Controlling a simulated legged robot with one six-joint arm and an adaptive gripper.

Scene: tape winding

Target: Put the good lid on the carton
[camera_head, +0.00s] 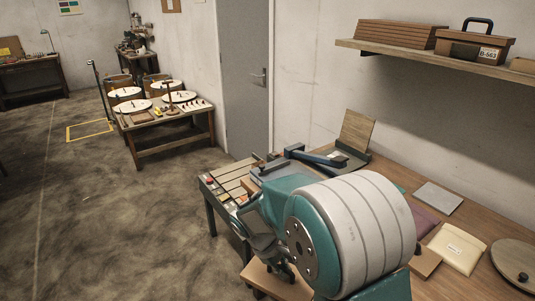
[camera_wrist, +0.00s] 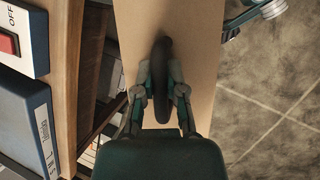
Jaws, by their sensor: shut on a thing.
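In the wrist view my gripper (camera_wrist: 160,80) is shut on a dark upright handle (camera_wrist: 161,50), with one finger on each side. A plain tan panel (camera_wrist: 200,45) lies behind the handle; it looks like a lid, but I cannot tell whether it is the good one. In the head view my gripper (camera_head: 272,250) is partly hidden by my arm, above a tan board edge (camera_head: 272,285). A round wooden lid with a dark knob (camera_head: 512,256) lies at the right of the bench. I cannot identify the carton for certain in either view.
The wooden bench (camera_head: 480,218) holds a cream pouch (camera_head: 457,247), a grey plate (camera_head: 438,198) and a blue-handled tool (camera_head: 315,157). A shelf (camera_head: 460,62) with boxes hangs above. A low table (camera_head: 170,125) stands across open floor. A red switch (camera_wrist: 8,42) is at the wrist view's left.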

